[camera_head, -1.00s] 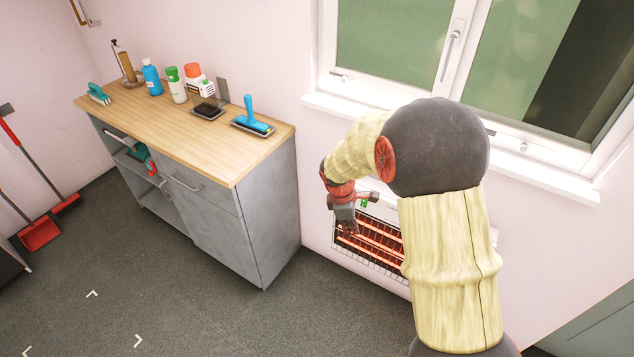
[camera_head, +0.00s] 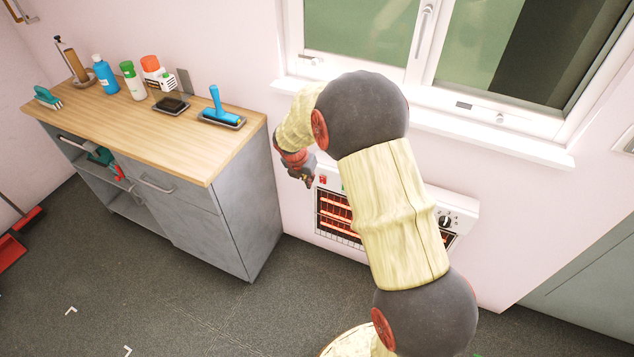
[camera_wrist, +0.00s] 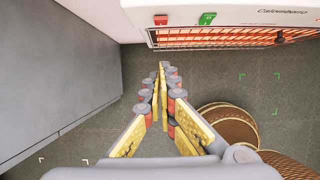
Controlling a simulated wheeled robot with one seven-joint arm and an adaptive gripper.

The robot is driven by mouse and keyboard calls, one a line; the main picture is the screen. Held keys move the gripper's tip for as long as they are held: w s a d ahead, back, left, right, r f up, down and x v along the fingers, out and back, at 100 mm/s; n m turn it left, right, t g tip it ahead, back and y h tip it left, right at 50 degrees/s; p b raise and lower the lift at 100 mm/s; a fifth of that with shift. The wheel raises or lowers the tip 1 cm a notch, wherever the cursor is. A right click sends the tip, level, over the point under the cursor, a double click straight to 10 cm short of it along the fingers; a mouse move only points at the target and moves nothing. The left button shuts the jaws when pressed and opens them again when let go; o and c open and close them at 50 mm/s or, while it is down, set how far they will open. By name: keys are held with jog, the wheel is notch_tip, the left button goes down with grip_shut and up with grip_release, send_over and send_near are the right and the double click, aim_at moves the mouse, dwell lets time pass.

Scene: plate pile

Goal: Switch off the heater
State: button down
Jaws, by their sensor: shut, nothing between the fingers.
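The white heater (camera_head: 466,206) is on the wall below the window, its bars glowing orange-red behind a grille (camera_head: 335,218). A red switch (camera_head: 322,180) and a green one, partly behind my arm, are on its top left. A dial (camera_head: 445,221) is at its right end. My arm hides the heater's middle.
A grey cabinet (camera_head: 200,235) with a wooden top (camera_head: 130,125) stands left of the heater, holding bottles and tools. Round brown woven things (camera_wrist: 228,125) are on the floor at lower right in the wrist view. Grey floor lies between.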

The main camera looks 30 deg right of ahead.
aim_at(323, 180)
jog(key=w+d+f+b, duration=0.1)
jog(key=d+f+b, duration=0.1)
jog(key=f, duration=0.1)
jog(key=w+d+f+b, duration=0.2)
jog(key=f, duration=0.1)
jog(key=w+d+f+b, duration=0.1)
jog(key=d+f, duration=0.1)
jog(key=f, duration=0.1)
jog(key=shift+w+b, duration=0.25)
jog(key=shift+b, duration=0.15)
jog(key=shift+r, duration=0.1)
jog(key=shift+w+d+r+p, duration=0.2)
jog(key=shift+w+d+p, duration=0.15)
jog(key=shift+p, duration=0.9)
